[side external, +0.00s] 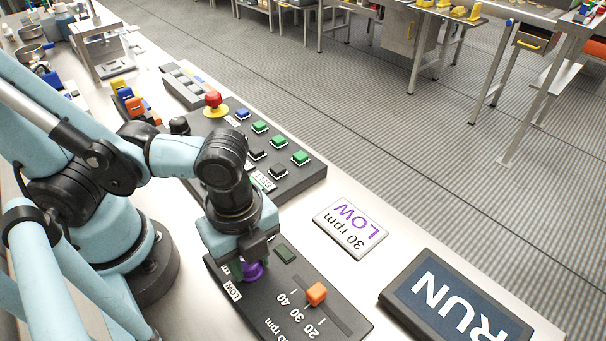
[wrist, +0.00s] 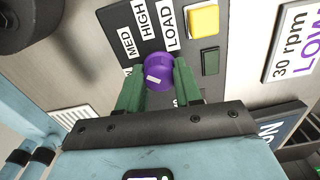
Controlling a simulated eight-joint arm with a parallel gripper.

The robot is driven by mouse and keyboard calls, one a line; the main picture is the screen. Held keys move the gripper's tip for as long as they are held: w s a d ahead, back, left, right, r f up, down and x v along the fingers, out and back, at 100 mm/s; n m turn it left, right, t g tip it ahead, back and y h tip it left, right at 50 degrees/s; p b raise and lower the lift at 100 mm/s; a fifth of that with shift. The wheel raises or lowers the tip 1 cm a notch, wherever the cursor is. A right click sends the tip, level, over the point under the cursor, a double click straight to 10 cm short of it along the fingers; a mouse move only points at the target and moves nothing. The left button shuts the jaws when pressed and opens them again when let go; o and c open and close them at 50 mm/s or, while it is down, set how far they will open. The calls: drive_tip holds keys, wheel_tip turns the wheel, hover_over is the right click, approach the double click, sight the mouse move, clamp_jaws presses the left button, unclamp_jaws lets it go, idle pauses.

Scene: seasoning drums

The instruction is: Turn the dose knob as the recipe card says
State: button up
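The purple dose knob (side external: 252,270) stands on the dark panel (side external: 340,318), mostly hidden under my gripper (side external: 248,262). In the wrist view the knob (wrist: 158,72) sits between the green fingers of my gripper (wrist: 160,78), which appear to touch both sides. A white mark shows on the knob's near, lower-left side. MED (wrist: 127,40), HIGH (wrist: 148,20) and LOAD (wrist: 170,27) labels lie beyond the knob. A LOW label (side external: 233,289) shows beside it in the side view. The recipe card (side external: 350,226) reads "30 rpm LOW" in black and purple.
A green button (side external: 285,253) is close to my gripper. A BELT panel (side external: 290,185) with several buttons and a red stop button (side external: 213,100) lies behind. A RUN display (side external: 455,302) stands right.

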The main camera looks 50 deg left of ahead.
drive_tip(key=c, duration=0.3)
drive_tip(key=shift+n, duration=0.3)
drive_tip(key=n, duration=0.3)
drive_tip(key=shift+n, duration=2.1)
drive_tip(key=o, duration=1)
drive_tip(key=shift+o, duration=0.2)
